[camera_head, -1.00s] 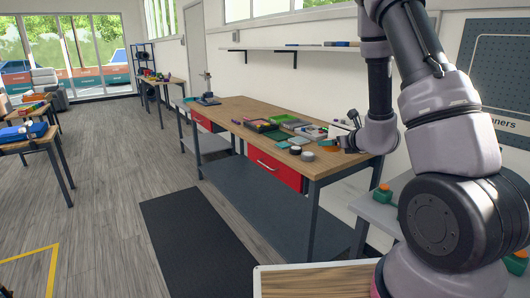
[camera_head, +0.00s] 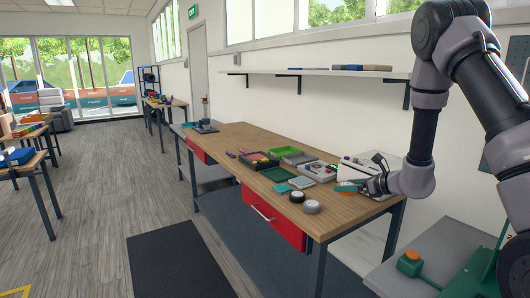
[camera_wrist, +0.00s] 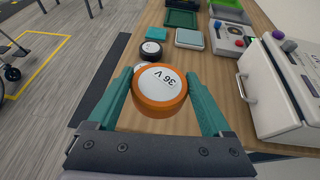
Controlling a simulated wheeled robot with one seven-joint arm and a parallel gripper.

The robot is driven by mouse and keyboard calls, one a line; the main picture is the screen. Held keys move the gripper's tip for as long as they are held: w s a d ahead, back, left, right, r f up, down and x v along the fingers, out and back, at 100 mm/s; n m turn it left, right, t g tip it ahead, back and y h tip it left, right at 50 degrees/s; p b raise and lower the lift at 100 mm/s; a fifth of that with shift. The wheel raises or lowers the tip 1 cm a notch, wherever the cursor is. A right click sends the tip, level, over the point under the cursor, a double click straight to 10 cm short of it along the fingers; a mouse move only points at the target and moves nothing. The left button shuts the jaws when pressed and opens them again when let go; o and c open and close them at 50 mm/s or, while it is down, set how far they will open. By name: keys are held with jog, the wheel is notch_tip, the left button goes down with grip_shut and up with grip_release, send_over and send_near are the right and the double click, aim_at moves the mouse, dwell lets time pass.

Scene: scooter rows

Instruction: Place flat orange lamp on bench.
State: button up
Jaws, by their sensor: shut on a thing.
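A flat round orange lamp (camera_wrist: 159,92) with a white top reading "36 V" is between the teal fingers of my gripper (camera_wrist: 166,97) in the wrist view. My gripper is shut on its sides. The wooden bench (camera_head: 230,136) with red drawers lies under the lamp; I cannot tell the exact gap. In the head view my gripper (camera_head: 350,187) is over the bench's near right part, and the lamp is hardly distinguishable there.
A black-rimmed disc (camera_wrist: 150,50) and a pale one partly hidden by the lamp lie just beyond it. Trays and small cases (camera_head: 290,156) stand farther along. A white machine (camera_wrist: 285,90) stands right of my gripper. A grey table (camera_head: 440,255) holds a green box with an orange button.

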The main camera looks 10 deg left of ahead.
jog(key=a+f+n+g+y, duration=0.1)
jog(key=a+n, duration=0.1)
jog(key=a, duration=0.3)
jog(key=g, duration=0.1)
send_over(329, 221)
notch_tip(329, 221, down, 6)
jog(key=shift+r, duration=0.2)
jog(key=shift+f, duration=2.3)
jog(key=shift+f, duration=0.1)
jog(key=o, duration=1.2)
jog(key=shift+o, duration=0.2)
